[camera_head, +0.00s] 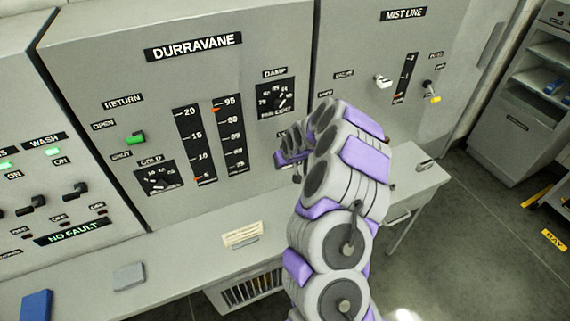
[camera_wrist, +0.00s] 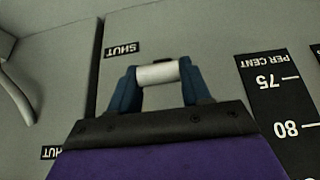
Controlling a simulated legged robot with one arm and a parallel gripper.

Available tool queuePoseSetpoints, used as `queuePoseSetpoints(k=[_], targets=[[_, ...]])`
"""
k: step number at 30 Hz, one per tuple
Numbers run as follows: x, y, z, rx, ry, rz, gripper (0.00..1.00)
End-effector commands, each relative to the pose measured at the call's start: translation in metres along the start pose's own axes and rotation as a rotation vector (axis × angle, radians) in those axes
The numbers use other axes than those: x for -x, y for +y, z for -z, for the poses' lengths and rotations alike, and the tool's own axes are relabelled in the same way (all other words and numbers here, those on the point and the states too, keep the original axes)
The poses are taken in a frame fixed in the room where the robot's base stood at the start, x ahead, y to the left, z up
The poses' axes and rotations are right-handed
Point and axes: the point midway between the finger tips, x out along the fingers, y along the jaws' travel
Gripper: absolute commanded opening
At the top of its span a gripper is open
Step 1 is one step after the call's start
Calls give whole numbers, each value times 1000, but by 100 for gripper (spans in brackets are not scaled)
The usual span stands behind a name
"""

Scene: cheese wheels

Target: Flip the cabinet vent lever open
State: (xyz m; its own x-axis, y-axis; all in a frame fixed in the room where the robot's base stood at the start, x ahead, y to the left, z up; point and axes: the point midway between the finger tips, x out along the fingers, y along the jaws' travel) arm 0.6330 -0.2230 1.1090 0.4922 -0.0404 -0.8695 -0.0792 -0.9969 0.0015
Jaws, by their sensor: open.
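The grey DURRAVANE cabinet (camera_head: 190,95) fills the middle of the head view. My gripper (camera_head: 287,158) is at its lower right front, below the DAMP dial. The vent lever cannot be made out in the head view, where my arm covers that area. In the wrist view, turned upside down, my gripper (camera_wrist: 160,78) is open, with its two dark blue fingers either side of a pale cylindrical grip (camera_wrist: 158,73). This looks like the vent lever's handle. A SHUT label (camera_wrist: 122,50) is beside it. Whether the fingers touch the grip cannot be told.
The percent scale (camera_wrist: 280,110) is right of the fingers in the wrist view. A RETURN lever with green grip (camera_head: 136,139) is at the cabinet's left. A ledge (camera_head: 185,262) below holds a card (camera_head: 241,234), a grey block (camera_head: 128,276) and a blue item (camera_head: 36,306).

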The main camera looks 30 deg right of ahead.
Motion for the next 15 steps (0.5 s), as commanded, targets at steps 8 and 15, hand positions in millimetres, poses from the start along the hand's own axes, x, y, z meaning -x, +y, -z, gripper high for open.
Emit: queuePoseSetpoints(k=[8,15], targets=[[2,0,-2,-1,-2,1,66],[4,0,-3,-2,-4,2,66]])
